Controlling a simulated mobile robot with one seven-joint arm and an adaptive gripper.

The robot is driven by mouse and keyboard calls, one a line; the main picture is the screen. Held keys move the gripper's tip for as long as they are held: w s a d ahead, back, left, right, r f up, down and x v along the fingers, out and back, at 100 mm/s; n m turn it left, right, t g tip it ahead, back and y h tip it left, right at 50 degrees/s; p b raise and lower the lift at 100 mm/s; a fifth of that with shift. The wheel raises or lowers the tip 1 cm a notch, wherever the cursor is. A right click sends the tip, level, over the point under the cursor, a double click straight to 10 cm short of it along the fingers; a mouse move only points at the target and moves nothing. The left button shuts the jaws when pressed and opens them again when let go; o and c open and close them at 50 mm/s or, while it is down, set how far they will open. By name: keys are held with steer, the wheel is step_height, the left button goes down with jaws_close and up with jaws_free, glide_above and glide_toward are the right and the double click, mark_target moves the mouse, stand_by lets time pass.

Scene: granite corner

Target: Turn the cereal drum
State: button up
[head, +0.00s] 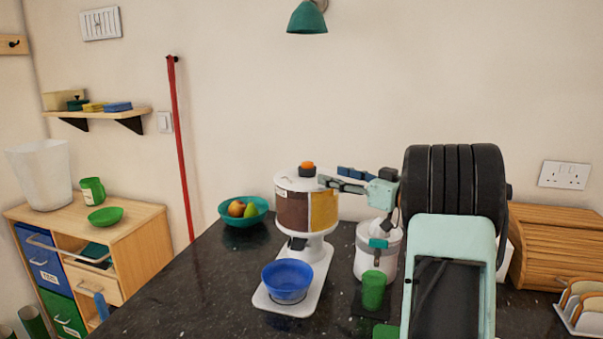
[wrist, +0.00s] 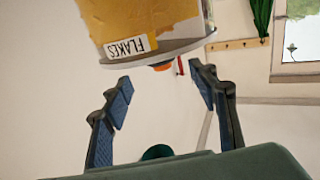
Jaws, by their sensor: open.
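The cereal drum (head: 293,211) stands on a white stand on the dark counter, with brown and yellow sections and a white lid. An orange knob (head: 308,168) sits on top. My gripper (head: 333,178) is open just right of the drum's top, its fingers pointing left towards the knob. In the wrist view the drum (wrist: 140,20) looks upside down, with a FLAKES label. The knob (wrist: 162,68) shows between the open fingertips (wrist: 162,77), apart from both. A blue bowl (head: 287,280) is on the stand's base below the drum.
A white canister (head: 376,262) and a green cup (head: 373,290) stand right of the drum. A teal fruit bowl (head: 243,211) is behind left. A wooden bread box (head: 555,250) is far right. The counter's left front is clear.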

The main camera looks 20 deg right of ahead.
mark_target(314, 170)
steer(key=x, duration=1)
steer(key=shift+r, duration=0.1)
jaws_close()
